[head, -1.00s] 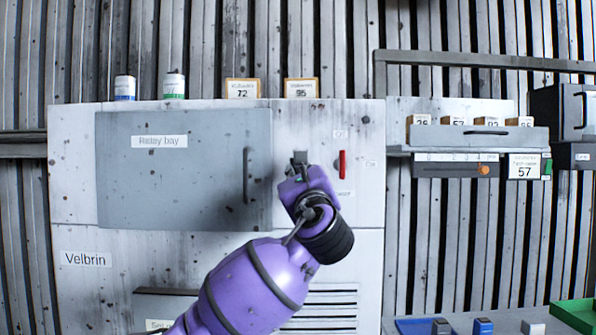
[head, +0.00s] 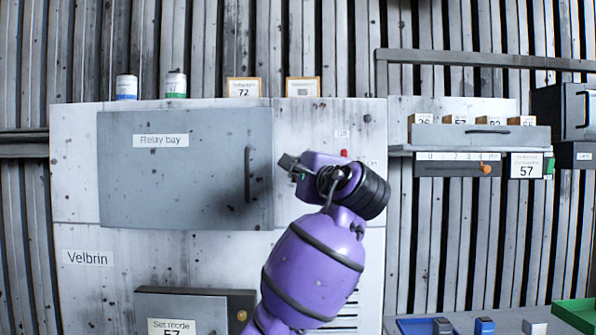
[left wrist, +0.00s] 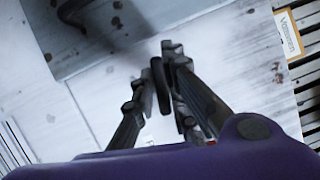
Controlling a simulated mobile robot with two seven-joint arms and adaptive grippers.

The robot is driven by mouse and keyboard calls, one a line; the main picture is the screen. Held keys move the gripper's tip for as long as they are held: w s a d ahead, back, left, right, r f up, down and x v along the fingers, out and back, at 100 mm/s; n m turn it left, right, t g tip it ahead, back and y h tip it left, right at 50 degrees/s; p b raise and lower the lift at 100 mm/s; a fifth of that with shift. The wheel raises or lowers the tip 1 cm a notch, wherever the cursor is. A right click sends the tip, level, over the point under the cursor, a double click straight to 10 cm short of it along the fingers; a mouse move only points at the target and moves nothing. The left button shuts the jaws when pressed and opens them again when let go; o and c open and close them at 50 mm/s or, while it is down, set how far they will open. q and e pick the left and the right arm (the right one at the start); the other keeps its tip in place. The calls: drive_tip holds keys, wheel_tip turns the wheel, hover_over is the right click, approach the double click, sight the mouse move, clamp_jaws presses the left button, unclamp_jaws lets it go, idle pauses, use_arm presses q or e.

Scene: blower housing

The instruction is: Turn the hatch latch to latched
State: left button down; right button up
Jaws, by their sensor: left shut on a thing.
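The hatch (head: 180,185) is a grey door labelled "Relay bay" on the white housing, and it looks closed. It has a dark vertical handle (head: 247,175) near its right edge. My left gripper (head: 287,162) is just right of that edge, turned sideways in the head view. In the left wrist view the left gripper (left wrist: 165,85) has its fingers around a dark, elongated knob, the hatch latch (left wrist: 160,86). The fingers are shut on it. In the head view the gripper hides the latch. My right gripper is not in view.
A "Set mode" box (head: 195,305) sits below the hatch. To the right are a slider panel (head: 440,168) and a grey drawer (head: 480,136). A green tray (head: 575,314) is at lower right.

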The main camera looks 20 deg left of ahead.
use_arm(q)
drive_tip(key=shift+f+n+g, duration=0.25)
drive_tip(key=shift+n+g, duration=0.15)
drive_tip(key=shift+n, duration=0.6)
drive_tip(key=c, duration=1.9)
unclamp_jaws()
drive_tip(key=shift+o, duration=0.5)
drive_tip(key=shift+r, duration=0.1)
drive_tip(key=shift+h, duration=0.3)
drive_tip(key=v, duration=1.2)
